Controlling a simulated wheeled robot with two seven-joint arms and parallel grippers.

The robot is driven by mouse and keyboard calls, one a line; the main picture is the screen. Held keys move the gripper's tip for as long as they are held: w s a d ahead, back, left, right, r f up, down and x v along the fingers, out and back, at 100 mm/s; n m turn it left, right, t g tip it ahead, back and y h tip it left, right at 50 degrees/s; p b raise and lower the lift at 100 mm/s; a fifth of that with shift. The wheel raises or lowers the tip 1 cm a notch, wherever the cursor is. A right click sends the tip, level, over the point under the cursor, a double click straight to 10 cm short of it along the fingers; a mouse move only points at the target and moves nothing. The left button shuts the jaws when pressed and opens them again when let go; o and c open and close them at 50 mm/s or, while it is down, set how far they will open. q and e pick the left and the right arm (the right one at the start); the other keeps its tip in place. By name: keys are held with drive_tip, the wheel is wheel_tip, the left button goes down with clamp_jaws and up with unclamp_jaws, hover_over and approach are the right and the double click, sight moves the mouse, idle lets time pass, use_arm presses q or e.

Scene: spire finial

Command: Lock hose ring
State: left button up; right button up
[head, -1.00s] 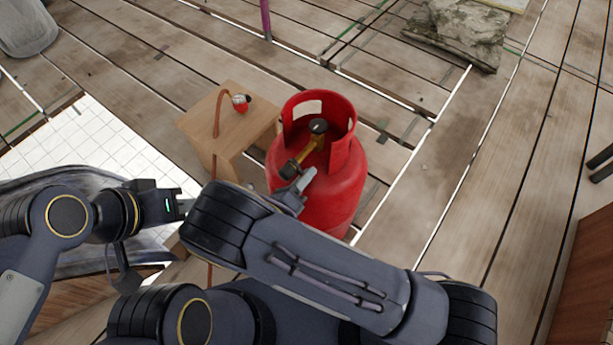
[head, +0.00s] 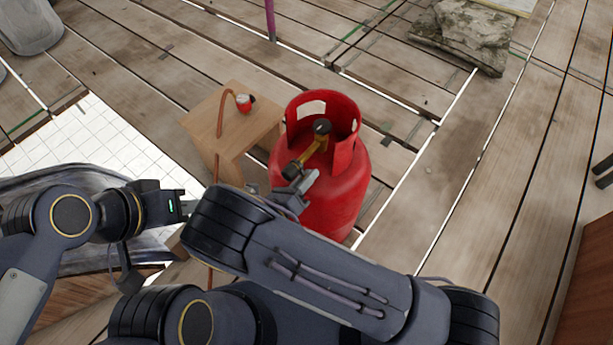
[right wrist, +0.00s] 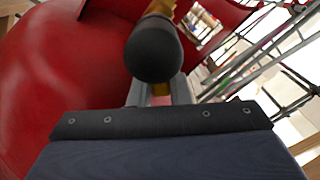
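A red gas cylinder (head: 346,197) stands upright on the plank floor. Inside its collar is a brass valve (head: 315,152) with a dark round handle (head: 322,127) on top and a black ring-like end (head: 291,170) toward me. My right gripper (head: 303,184) is at this black end, which also shows rounded and close in the right wrist view (right wrist: 153,50). Grey finger parts show below it on both sides of some brass; whether they grip is unclear. An orange hose (head: 220,115) with a red end (head: 244,103) lies on a wooden stool. My left gripper (head: 183,207) is partly hidden behind my right arm.
The wooden stool (head: 205,128) stands close to the cylinder's left. A stone block (head: 465,35) lies at the back right, and a purple post (head: 270,18) rises at the back. Plank floor to the cylinder's right is clear.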

drive_tip(key=o, duration=0.3)
drive_tip(key=shift+o, duration=0.2)
drive_tip(key=shift+a, duration=0.1)
